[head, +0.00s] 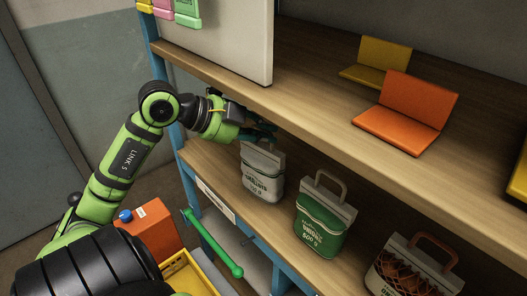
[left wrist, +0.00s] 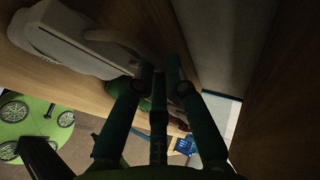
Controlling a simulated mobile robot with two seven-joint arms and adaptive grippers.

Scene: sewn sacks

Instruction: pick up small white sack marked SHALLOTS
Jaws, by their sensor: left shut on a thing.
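The small white sack (head: 262,178) is upright at the lower shelf, near its left end; its green print is too small to read surely. In the left wrist view the white sack (left wrist: 65,42) lies at upper left, with its pale handle running to my fingers. My left gripper (head: 262,134) is at the top of this sack, shut on its handle; the fingers partly hide the grip. In the left wrist view the left gripper (left wrist: 160,75) shows its dark fingers close together. I cannot tell whether the sack's base touches the shelf. My right gripper is not in view.
A green sack (head: 322,228) marked ONIONS and a mesh-front sack (head: 408,270) with a brown handle stand to the right on the lower shelf (head: 283,225). The upper shelf (head: 330,110) overhangs my gripper closely. A blue post (head: 180,150) stands left of the sack.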

